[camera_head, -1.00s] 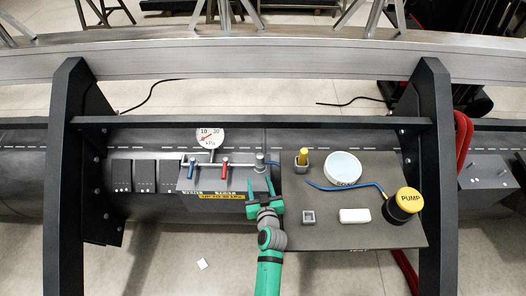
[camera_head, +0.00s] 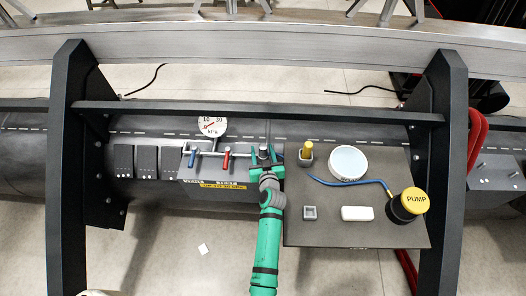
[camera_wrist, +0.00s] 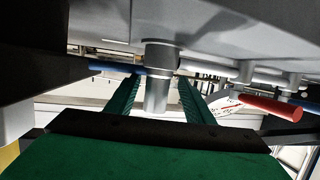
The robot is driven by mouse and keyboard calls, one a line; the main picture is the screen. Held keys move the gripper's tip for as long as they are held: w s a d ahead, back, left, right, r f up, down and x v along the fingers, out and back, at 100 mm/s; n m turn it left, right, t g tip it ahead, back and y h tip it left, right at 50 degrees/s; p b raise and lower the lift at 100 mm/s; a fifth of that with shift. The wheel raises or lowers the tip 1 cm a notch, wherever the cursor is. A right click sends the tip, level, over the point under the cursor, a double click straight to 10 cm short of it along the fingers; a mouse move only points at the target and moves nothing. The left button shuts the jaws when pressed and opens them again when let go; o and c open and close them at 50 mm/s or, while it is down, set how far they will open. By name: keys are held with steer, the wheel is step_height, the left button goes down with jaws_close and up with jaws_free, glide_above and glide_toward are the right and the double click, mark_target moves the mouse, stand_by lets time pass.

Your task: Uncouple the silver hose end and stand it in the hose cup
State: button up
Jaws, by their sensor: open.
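The silver hose end (camera_head: 263,152) stands upright on the right end of the grey manifold block. The blue hose (camera_head: 345,183) runs from near it across to the pump. My gripper (camera_head: 265,160) is open at the hose end. In the wrist view the silver hose end (camera_wrist: 157,92) shows between the two green fingers of my gripper (camera_wrist: 158,98), with a visible gap on each side. A small grey square cup (camera_head: 310,213) on the dark board looks empty. A second grey cup (camera_head: 306,160) holds a yellow-topped piece. Which one is the hose cup is not marked.
The manifold has a blue lever (camera_head: 192,158), a red lever (camera_head: 227,160) and a round gauge (camera_head: 212,126) behind. The board (camera_head: 340,236) also carries a white round dish (camera_head: 348,162), a white block (camera_head: 357,213) and the yellow-topped pump (camera_head: 414,201). Dark upright frames stand on both sides.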

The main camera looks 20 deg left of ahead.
mark_target(263, 144)
steer(key=shift+x, duration=1.9)
steer(key=shift+w+d+r, duration=0.1)
steer(key=shift+d, duration=0.05)
steer(key=c, duration=1.2)
steer(key=shift+r, duration=0.1)
steer(key=shift+r, duration=0.5)
step_height(263, 144, up, 2)
steer(key=shift+r, duration=0.1)
steer(key=s+d+r, duration=0.2)
steer(key=s+r, duration=1.1)
steer(key=r, duration=0.2)
steer(key=shift+s+d, duration=0.35)
